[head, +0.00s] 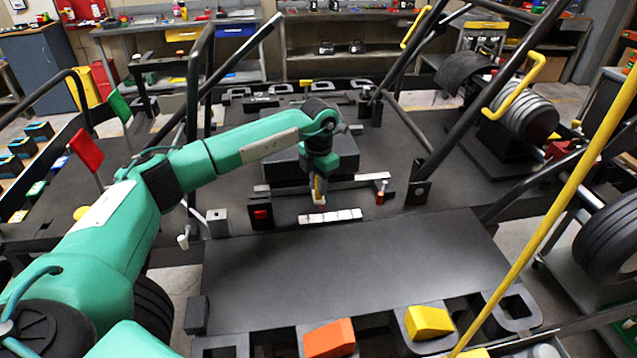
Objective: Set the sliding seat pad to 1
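The seat pad appears to be the dark block (345,150) in the middle of the kart floor, partly covered by my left arm. A pale cross rail (345,181) runs along its near side. A white segmented strip (330,216) lies just in front; its marks are too small to read. My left gripper (319,196) points down at the near side of the block, just behind the strip. A small yellow and pale piece shows at its fingertips; I cannot tell whether it is held. My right gripper is not in view.
Dark frame tubes rise on both sides. A yellow bar (560,235) crosses the right. The front floor panel (350,270) is clear.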

